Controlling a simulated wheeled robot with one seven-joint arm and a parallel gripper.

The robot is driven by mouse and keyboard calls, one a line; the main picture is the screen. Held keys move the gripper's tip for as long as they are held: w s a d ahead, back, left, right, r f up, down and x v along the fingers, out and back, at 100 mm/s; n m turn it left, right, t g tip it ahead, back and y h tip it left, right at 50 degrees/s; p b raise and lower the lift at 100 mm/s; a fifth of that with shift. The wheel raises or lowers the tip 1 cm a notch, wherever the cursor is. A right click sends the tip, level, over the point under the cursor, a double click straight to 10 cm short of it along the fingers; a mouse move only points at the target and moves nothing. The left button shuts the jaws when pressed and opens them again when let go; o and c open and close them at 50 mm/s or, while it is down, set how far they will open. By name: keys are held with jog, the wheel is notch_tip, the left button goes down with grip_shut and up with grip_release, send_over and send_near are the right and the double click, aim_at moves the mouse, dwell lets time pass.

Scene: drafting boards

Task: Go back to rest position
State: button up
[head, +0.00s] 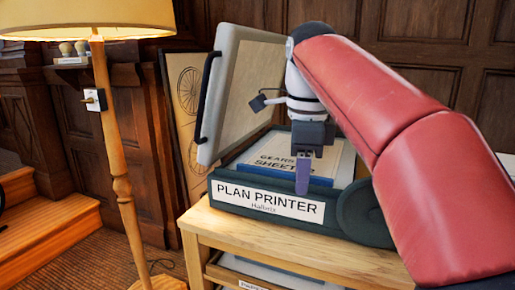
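My gripper (304,172) hangs above the front part of the plan printer (222,196), with its purple fingers pointing down. The fingers overlap in this view, so their opening is hidden; I see nothing held. The printer's dark body stands on a wooden table. Its pale lid (240,80) with a black handle (207,95) is raised. Inside lies a stack of paper (345,165) marked "GEARS SHEET", partly hidden by my gripper. My red arm covers the right side of the view.
The wooden table (210,222) has a lower shelf with papers. A floor lamp (122,170) stands at left, near a framed drawing (185,100) leaning at the wall. Wooden steps (45,235) are at far left. Carpet shows between the lamp and table.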

jog(key=s+d+f+n+t, duration=0.2)
jog(key=s+d+f+n, duration=0.1)
jog(key=s+f+n, duration=0.5)
jog(key=s+d+f+n+t, duration=0.2)
jog(key=s+d+f+n, duration=0.2)
jog(key=s+f+n, duration=0.4)
notch_tip(320, 180, down, 6)
jog(key=n, duration=0.3)
jog(key=shift+d+f+n+t, duration=0.2)
jog(key=shift+d+n+t, duration=0.1)
jog(key=shift+t, duration=0.1)
jog(key=shift+c, duration=0.3)
